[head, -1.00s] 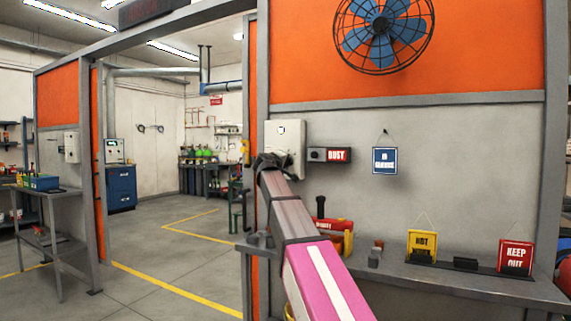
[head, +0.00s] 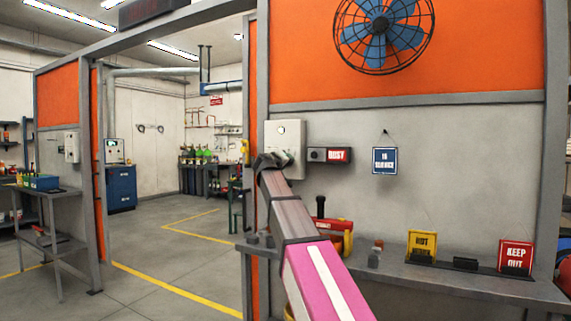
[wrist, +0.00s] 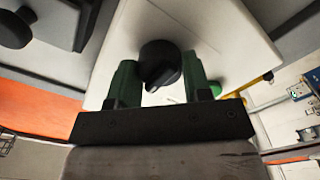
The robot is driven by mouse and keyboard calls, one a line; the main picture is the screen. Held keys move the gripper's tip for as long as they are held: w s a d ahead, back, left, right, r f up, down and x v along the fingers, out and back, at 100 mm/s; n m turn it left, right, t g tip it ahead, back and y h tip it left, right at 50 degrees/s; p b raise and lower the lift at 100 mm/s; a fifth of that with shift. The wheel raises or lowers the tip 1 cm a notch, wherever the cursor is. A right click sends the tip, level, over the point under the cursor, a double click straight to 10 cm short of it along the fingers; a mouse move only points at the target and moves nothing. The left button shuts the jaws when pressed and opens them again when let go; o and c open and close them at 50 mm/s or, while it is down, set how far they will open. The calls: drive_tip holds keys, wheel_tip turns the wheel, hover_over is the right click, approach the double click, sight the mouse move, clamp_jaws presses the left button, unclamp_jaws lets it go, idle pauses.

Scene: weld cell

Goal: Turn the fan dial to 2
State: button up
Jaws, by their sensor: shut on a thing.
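A pale control box (head: 285,145) hangs on the grey wall panel, left of the fan, with my arm's end in front of its lower part. In the wrist view, my gripper (wrist: 161,76) has its green fingers on both sides of a round black dial (wrist: 160,62) on the pale box face (wrist: 215,40). The fingers are shut on it. A raised ridge on the dial slants toward the lower left of the picture. I cannot read any numbers around it. The blue-bladed fan (head: 380,28) in its wire cage is on the orange panel above. The head view hides the fingers and dial.
A dark switch box with a BUSY sign (head: 330,155) is close right of the control box; a black knob (wrist: 14,28) shows in the wrist view. A blue sign (head: 384,160) hangs further right. A grey shelf (head: 420,277) with signs is below.

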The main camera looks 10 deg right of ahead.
drive_tip(key=o, duration=0.9)
drive_tip(key=shift+o, duration=0.2)
drive_tip(key=v, duration=1.1)
